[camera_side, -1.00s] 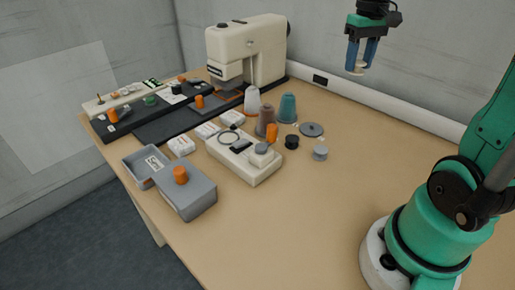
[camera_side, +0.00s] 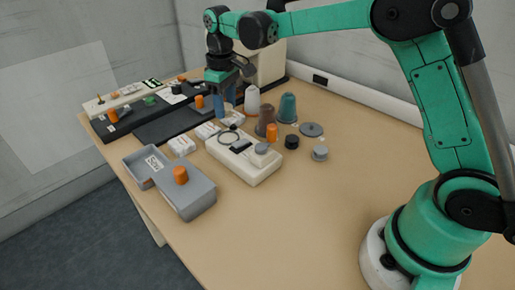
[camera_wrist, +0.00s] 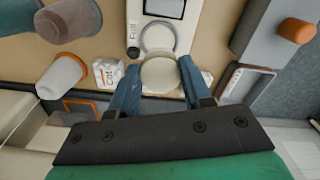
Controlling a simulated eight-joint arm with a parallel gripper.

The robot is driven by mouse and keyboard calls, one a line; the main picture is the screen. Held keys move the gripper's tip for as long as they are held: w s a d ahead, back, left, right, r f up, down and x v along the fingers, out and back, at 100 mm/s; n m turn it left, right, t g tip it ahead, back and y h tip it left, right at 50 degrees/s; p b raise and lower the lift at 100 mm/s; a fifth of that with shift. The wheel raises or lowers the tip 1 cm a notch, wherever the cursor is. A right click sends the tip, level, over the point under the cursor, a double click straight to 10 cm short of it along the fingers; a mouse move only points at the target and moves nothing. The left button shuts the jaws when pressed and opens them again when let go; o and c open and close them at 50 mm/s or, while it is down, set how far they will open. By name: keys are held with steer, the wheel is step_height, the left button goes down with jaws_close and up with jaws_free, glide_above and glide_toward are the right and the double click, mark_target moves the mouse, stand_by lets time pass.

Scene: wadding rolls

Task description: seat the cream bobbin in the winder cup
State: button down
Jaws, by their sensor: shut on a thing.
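My gripper (camera_side: 225,112) is shut on the cream bobbin (camera_wrist: 160,73), whose round pale end shows between the two blue fingers in the wrist view. In the side view the fingers hide the bobbin. The gripper hangs behind and above the far left end of the cream winder (camera_side: 246,168). The winder has a dark-rimmed ring (camera_side: 229,138), which looks like its cup, a black display, and a grey round part at its right end. In the wrist view the ring (camera_wrist: 157,37) lies just beyond the bobbin, partly overlapped by it. The bobbin appears apart from it.
Thread cones (camera_side: 287,107) stand right of the gripper, with an orange bobbin (camera_side: 272,132) near them. White packets (camera_side: 182,145) lie left of the winder. A sewing machine (camera_side: 266,66) stands behind. A grey box (camera_side: 190,197) carries another orange bobbin. The table's right front is clear.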

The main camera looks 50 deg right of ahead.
glide_above(229, 138)
steer(key=shift+f, duration=2.2)
steer(key=shift+s+f, duration=0.1)
steer(key=shift+f, duration=0.1)
steer(key=shift+f, duration=0.3)
steer(key=shift+f, duration=0.1)
steer(key=shift+f, duration=0.3)
jaws_free()
